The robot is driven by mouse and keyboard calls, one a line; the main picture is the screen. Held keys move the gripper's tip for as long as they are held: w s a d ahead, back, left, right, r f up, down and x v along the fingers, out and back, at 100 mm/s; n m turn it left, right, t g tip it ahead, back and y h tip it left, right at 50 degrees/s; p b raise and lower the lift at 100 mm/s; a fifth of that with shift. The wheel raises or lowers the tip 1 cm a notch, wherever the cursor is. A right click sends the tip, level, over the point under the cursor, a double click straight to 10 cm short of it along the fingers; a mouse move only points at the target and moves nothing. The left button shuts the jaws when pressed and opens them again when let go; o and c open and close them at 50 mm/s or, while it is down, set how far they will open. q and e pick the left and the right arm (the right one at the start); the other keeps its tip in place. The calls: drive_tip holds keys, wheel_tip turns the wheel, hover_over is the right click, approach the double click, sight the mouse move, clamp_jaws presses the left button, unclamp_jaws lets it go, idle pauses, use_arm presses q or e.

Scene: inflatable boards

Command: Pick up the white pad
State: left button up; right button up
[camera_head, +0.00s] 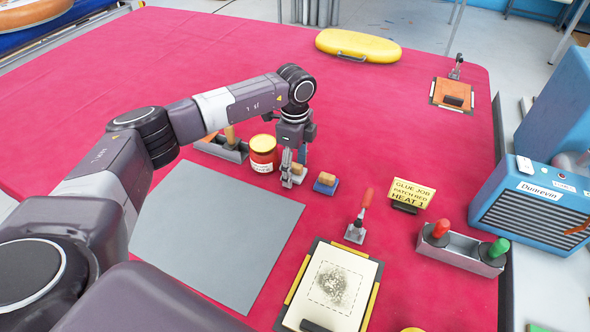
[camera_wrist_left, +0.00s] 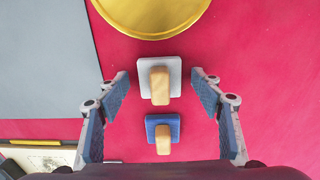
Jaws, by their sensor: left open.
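The white pad (camera_wrist_left: 145,73) is a small pale square block with a tan wooden grip on top. It lies on the red table. In the head view the white pad (camera_head: 297,179) is partly hidden behind my left gripper (camera_head: 293,170). My left gripper points down over it, fingers apart. In the left wrist view the gripper (camera_wrist_left: 160,112) is open and empty, with the white pad between and a little beyond its fingertips. A blue pad (camera_wrist_left: 151,122) with a similar tan grip lies beside it, nearer the gripper's base in that view. My right gripper is not in view.
A jar with a yellow lid (camera_head: 263,152) stands close left of the pads. A grey sheet (camera_head: 215,235) lies to the left. A sign (camera_head: 411,194), a red-handled tool (camera_head: 358,226) and a board with a patch (camera_head: 333,287) lie to the right. The far left table is clear.

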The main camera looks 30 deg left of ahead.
sight(295, 165)
use_arm(q)
drive_tip(key=c, duration=1.2)
drive_tip(key=shift+r, duration=0.1)
wheel_tip(295, 165, up, 20)
drive_tip(key=b, duration=0.2)
drive_tip(key=shift+b, duration=0.35)
